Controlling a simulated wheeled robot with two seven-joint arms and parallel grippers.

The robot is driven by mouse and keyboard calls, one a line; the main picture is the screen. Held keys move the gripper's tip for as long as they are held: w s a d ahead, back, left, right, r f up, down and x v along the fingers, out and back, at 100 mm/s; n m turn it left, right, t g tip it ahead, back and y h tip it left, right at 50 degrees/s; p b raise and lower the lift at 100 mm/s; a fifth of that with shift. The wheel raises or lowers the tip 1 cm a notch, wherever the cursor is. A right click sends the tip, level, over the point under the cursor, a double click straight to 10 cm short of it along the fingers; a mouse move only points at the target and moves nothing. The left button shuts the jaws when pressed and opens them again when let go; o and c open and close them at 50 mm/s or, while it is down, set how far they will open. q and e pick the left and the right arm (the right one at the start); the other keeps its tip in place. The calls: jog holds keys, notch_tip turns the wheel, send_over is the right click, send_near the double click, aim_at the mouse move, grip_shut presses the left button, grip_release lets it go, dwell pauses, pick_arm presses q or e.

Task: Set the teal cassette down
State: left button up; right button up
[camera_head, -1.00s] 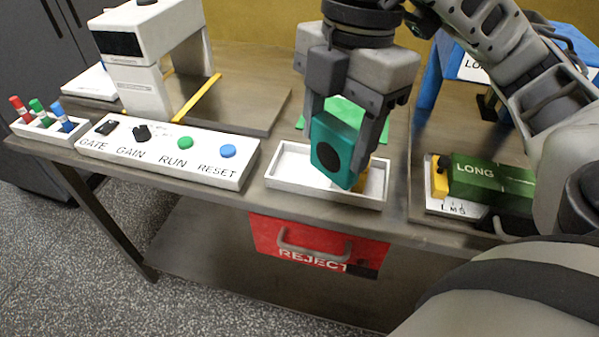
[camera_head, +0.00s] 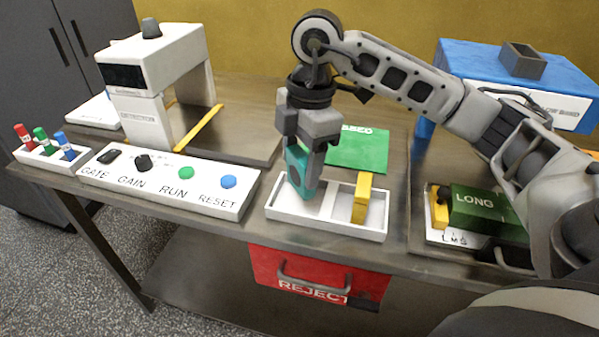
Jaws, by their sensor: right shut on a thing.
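The teal cassette (camera_head: 296,167) is held in my right gripper (camera_head: 307,185), whose fingers are shut on it. The cassette is partly hidden by the fingers. It is over the left compartment of the white two-part tray (camera_head: 340,222), and its lower end is low, close to the tray. I cannot tell whether it touches the tray floor. A yellow block (camera_head: 361,198) stands in the tray's right compartment. My left gripper is not in view.
A green sheet (camera_head: 360,150) lies behind the tray. Left of the tray is a control panel (camera_head: 165,187) with knobs and buttons; behind it stands a white arch-shaped machine (camera_head: 150,75). A green block labelled LONG (camera_head: 478,208) sits at right. A red REJECT drawer (camera_head: 300,277) is below.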

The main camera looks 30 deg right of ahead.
aim_at(299, 175)
jog(key=f, duration=0.3)
jog(key=shift+w+d+f, duration=0.15)
jog(key=shift+w, duration=0.2)
jog(key=shift+f, duration=0.4)
jog(key=shift+f, duration=0.1)
jog(key=o, duration=1)
